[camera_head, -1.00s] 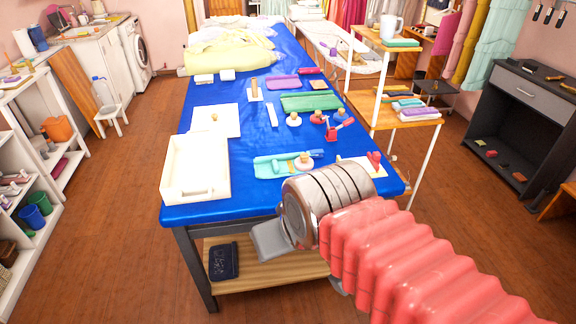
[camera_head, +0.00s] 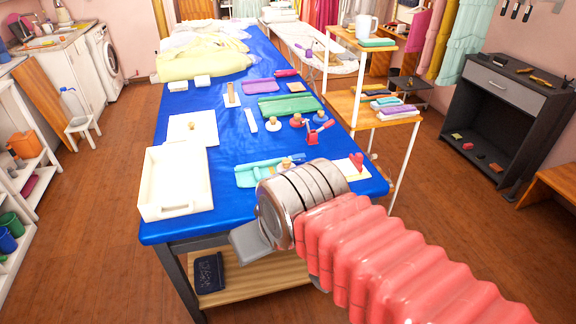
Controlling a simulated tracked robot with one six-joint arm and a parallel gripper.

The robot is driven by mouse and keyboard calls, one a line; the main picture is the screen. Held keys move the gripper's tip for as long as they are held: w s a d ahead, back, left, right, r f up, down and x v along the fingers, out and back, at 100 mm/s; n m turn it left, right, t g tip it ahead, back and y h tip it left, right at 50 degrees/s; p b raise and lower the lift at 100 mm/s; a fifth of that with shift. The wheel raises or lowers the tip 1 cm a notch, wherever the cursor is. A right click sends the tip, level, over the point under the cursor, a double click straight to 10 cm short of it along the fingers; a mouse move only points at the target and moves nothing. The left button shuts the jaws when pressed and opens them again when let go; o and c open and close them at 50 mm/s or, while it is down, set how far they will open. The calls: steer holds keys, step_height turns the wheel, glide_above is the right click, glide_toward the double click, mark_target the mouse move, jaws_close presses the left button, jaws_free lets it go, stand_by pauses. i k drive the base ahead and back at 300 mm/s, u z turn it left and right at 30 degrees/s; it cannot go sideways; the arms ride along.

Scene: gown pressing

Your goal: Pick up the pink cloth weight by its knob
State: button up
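The pink cloth weight (camera_head: 297,121) appears as a small reddish-pink disc with a knob on the blue-covered table (camera_head: 226,145), right of a pale weight (camera_head: 273,124) with an orange-brown knob. Another pale knobbed weight (camera_head: 285,167) is on a teal cloth (camera_head: 257,174) nearer the front edge. My gripper (camera_head: 283,263) is low at the table's front edge, nearer the camera than the pink weight and well apart from it. One grey finger shows at left and a sliver of the other at right, apart, with nothing seen between them. My wrist hides part of the front edge.
A white tray (camera_head: 148,195) stands at the front left of the table. A red clamp-like object (camera_head: 313,138) is just right of and nearer than the pink weight. A card (camera_head: 360,174) with a red heart-shaped piece lies at front right. A wooden shelf stand (camera_head: 385,118) adjoins the right side.

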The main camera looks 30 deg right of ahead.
mark_target(286, 164)
steer(key=i, duration=0.85)
steer(key=u, duration=0.05)
